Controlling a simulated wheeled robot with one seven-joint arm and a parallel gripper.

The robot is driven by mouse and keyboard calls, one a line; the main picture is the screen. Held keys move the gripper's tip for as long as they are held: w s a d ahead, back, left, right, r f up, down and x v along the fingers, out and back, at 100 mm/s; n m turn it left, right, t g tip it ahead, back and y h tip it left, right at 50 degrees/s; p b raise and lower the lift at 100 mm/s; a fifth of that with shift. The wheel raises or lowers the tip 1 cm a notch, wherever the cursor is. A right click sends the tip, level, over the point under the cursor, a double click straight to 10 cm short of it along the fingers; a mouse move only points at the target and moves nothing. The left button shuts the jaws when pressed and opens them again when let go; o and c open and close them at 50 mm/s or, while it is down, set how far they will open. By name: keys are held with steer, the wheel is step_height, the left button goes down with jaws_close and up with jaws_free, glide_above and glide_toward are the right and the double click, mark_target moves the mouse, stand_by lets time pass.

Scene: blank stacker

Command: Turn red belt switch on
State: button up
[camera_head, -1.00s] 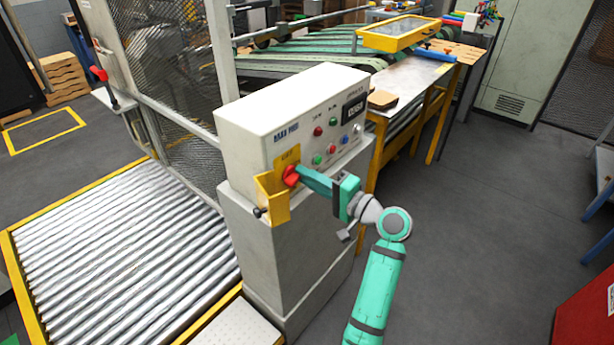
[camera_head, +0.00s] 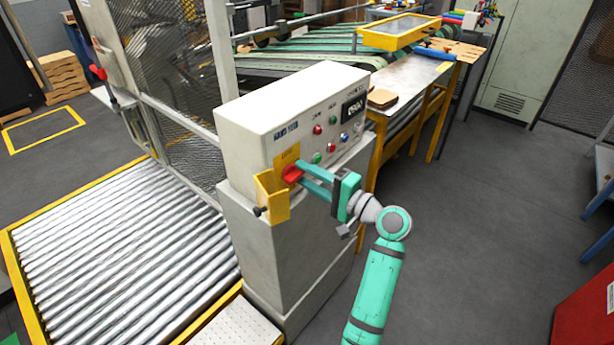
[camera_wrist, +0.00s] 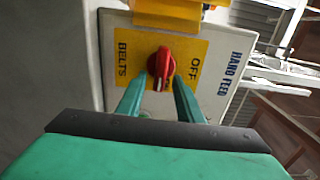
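The red belt switch (camera_head: 291,173) is a rotary knob on a yellow plate at the lower left of the white control box's front (camera_head: 262,143). In the wrist view the red knob (camera_wrist: 160,62) sits between the words BELTS and OFF, with a small pale mark on its lower end. My gripper (camera_head: 308,175) faces the knob with two green fingers apart. In the wrist view the gripper (camera_wrist: 160,85) has one finger on each side of the knob, with gaps visible; I cannot tell whether either touches it.
A yellow bracket (camera_head: 278,204) sticks out just beside the switch. Several coloured buttons and a small display (camera_head: 354,107) are on the same panel. A roller conveyor (camera_head: 120,255) lies left, and a yellow-legged table (camera_head: 405,87) stands behind.

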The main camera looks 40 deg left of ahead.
steer(key=shift+d, duration=0.1)
steer(key=s+d, duration=0.1)
steer(key=d, duration=0.9)
steer(key=shift+d, duration=0.25)
